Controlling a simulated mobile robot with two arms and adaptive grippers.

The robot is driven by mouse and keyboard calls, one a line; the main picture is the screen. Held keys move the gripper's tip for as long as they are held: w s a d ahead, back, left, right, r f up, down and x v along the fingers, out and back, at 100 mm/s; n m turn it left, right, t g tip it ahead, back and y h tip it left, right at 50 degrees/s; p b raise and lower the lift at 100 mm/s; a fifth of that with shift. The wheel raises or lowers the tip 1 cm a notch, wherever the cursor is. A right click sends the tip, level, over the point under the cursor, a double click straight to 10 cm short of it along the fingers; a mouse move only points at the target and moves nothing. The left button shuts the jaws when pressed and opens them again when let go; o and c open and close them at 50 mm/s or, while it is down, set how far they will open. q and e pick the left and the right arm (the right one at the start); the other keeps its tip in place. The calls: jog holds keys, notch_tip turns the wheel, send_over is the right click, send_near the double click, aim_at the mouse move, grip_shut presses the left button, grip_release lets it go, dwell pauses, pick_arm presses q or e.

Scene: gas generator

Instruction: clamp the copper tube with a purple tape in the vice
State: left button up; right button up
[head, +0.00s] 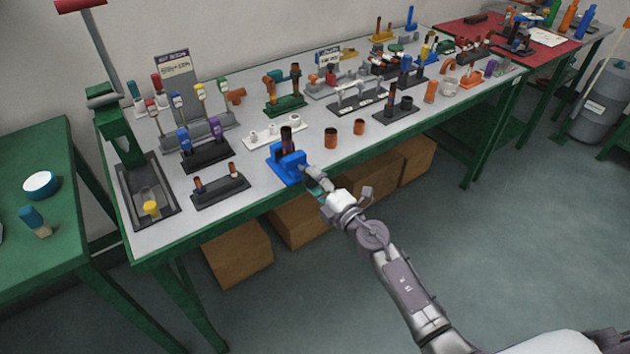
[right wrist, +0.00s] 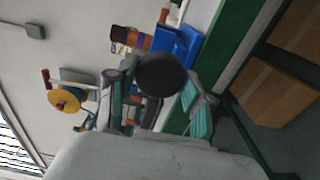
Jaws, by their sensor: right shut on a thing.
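The blue vice (head: 284,165) stands at the front edge of the long table. A dark copper tube (head: 287,136) stands upright in it, between its jaws as far as I can see. In the right wrist view the tube (right wrist: 130,39) shows a small purple band beside the blue vice (right wrist: 178,46). My right gripper (head: 312,180) is at the vice's front side, shut on what looks like its handle, a dark round knob (right wrist: 160,75) between the fingers. The exact grip is partly hidden. My left gripper is not in view.
A two-post rack (head: 221,188) and a white holder (head: 275,133) stand near the vice. Two short copper pieces (head: 331,137) stand to its right. Cardboard boxes (head: 238,254) lie under the green-framed table.

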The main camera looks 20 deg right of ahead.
jog(key=shift+c, duration=0.5)
jog(key=shift+m+p, duration=0.3)
jog(key=shift+m, duration=0.1)
jog(key=shift+m+p, duration=0.45)
jog(key=shift+m, duration=0.55)
jog(key=shift+m+p, duration=0.8)
jog(key=shift+m, duration=0.6)
jog(key=shift+f, duration=0.1)
